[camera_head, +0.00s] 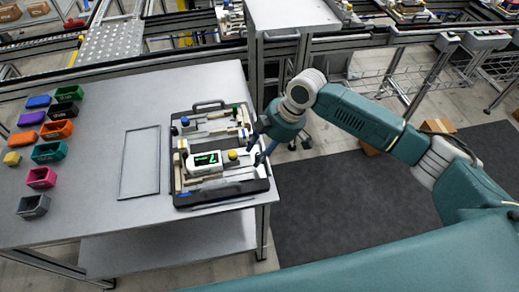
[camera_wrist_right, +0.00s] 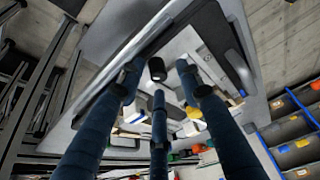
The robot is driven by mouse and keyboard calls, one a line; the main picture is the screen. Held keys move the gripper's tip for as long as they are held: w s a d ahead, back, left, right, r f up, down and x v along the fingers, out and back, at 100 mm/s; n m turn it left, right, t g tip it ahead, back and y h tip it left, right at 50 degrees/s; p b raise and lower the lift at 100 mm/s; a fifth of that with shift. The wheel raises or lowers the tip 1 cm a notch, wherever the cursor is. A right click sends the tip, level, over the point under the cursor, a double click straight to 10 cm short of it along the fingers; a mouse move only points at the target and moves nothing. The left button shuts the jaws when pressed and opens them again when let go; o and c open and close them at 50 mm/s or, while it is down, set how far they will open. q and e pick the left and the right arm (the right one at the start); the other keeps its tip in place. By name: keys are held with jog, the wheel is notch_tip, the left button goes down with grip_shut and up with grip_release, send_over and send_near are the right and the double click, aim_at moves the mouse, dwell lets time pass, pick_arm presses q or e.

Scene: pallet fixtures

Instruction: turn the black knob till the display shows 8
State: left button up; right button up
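A black knob (camera_wrist_right: 157,68) shows in the wrist view as a short round cylinder between my fingertips. In the head view I cannot make it out; my right gripper seems to cover it. The white display unit (camera_head: 207,160) lies on the fixture board with a dark screen and a green figure, perhaps a 7, too small to read surely. My right gripper (camera_head: 264,142) is at the board's right edge. In the wrist view its blue fingers (camera_wrist_right: 158,78) are spread around the knob, with gaps visible; contact is not seen. My left gripper is not in view.
The black fixture board (camera_head: 240,190) also holds a yellow button (camera_head: 233,155) beside the display. An empty rectangular frame (camera_head: 140,162) lies left of it on the grey table (camera_head: 95,210). Several coloured bins (camera_head: 50,152) stand at the left. Dark floor matting (camera_head: 330,205) lies right of the table.

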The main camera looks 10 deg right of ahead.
jog(key=shift+f, duration=0.1)
grip_shut()
jog(key=m+p, duration=0.1)
jog(key=p, duration=0.1)
jog(key=m+t+p, duration=0.1)
jog(key=m+p, duration=0.1)
jog(key=p, duration=0.1)
jog(key=shift+s+a+r, duration=0.15)
jog(key=shift+r, duration=0.25)
jog(key=shift+f+m+h+p, duration=0.2)
jog(key=shift+m+h+p, duration=0.1)
jog(key=shift+m+p, duration=0.3)
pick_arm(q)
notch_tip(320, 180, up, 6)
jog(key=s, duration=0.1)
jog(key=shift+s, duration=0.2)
